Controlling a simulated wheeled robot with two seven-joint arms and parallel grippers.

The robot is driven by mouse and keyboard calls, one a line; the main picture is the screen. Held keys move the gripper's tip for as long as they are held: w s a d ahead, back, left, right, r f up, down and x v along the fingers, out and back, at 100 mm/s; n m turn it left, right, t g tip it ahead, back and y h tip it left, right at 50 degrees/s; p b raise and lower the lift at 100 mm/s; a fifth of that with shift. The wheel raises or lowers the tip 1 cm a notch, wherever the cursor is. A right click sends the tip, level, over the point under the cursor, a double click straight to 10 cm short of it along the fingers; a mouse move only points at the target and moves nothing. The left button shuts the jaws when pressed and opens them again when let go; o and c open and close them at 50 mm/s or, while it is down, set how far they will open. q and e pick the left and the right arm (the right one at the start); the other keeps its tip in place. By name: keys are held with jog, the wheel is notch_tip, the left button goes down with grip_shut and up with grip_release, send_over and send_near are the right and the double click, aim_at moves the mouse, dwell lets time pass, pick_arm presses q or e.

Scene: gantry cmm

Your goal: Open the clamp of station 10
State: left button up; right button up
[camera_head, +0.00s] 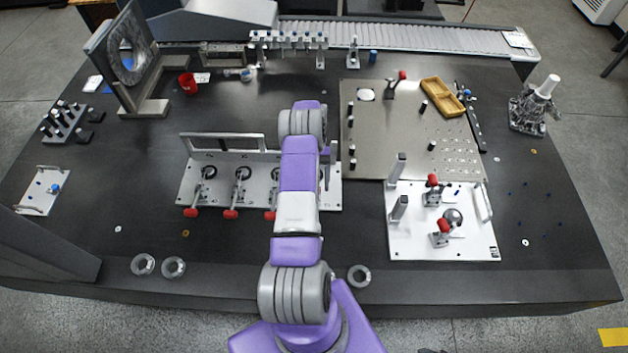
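A long grey fixture plate (188,190) lies left of centre with a row of toggle clamps with red handle tips. Three show: a left one (192,212), a middle one (231,213) and one (270,215) partly behind my purple arm. My arm reaches up from the bottom centre over this fixture and hides its right part. A white plate (410,240) at right carries two more red-handled clamps, an upper one (433,181) and a lower one (444,226). No station number is readable, so I cannot tell which clamp is station 10. No gripper fingers are clearly visible.
A grey perforated plate (390,140) with pegs and a yellow tray (441,97) lies behind the white plate. A red cup (188,83) and an upright frame (125,60) stand back left.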

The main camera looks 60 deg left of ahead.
pick_arm(q)
notch_tip(320, 180, up, 10)
jog(key=p, duration=0.1)
dwell(0.8)
